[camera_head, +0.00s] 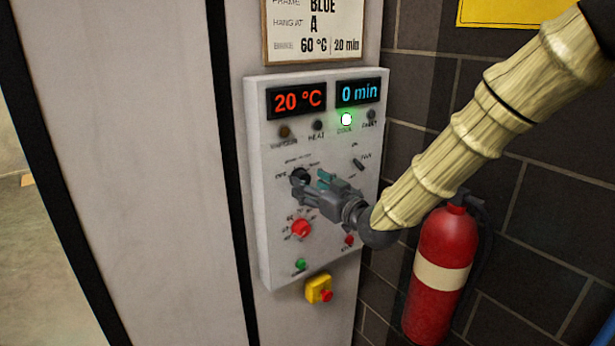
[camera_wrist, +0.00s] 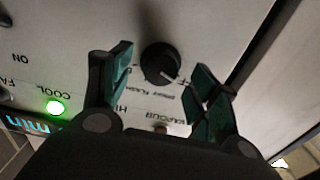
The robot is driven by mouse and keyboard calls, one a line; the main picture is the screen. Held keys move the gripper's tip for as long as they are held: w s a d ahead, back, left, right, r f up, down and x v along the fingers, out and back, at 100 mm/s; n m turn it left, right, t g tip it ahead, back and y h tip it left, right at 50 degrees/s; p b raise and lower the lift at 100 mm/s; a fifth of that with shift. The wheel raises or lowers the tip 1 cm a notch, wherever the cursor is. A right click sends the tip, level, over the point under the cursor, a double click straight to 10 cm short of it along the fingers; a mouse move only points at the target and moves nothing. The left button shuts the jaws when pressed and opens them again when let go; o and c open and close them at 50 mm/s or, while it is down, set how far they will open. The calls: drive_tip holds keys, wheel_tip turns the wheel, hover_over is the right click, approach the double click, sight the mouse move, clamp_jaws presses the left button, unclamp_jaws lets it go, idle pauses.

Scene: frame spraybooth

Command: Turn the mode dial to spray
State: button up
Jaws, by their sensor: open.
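The mode dial (camera_wrist: 160,65) is a round black knob on the white control panel. In the wrist view it sits between the two fingers, its white pointer line towards the lower right, near a label partly hidden by a finger. The upside-down words below it read roughly "spray flash". In the head view the dial (camera_head: 299,175) is at the panel's left, partly behind my gripper (camera_head: 312,183). My gripper (camera_wrist: 163,62) is open, with green-padded fingers on either side of the dial. A gap shows between dial and left finger; contact on the right is unclear.
The panel (camera_head: 262,235) also carries a red knob (camera_head: 301,229), a fan switch (camera_head: 358,164), a green button (camera_head: 300,264) and a small red knob (camera_head: 349,240). A yellow emergency stop box (camera_head: 318,289) is below. A fire extinguisher (camera_head: 440,275) stands right, below my arm.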

drive_tip(key=shift+p+x, duration=0.3)
drive_tip(key=shift+x, duration=0.8)
drive_tip(key=c, duration=1)
drive_tip(key=shift+d, duration=0.1)
drive_tip(key=shift+c, duration=0.2)
drive_tip(key=m+b, duration=0.3)
drive_tip(key=m, duration=0.1)
drive_tip(key=shift+f, duration=0.15)
drive_tip(key=shift+m+b, duration=1.35)
drive_tip(key=shift+m, duration=1.05)
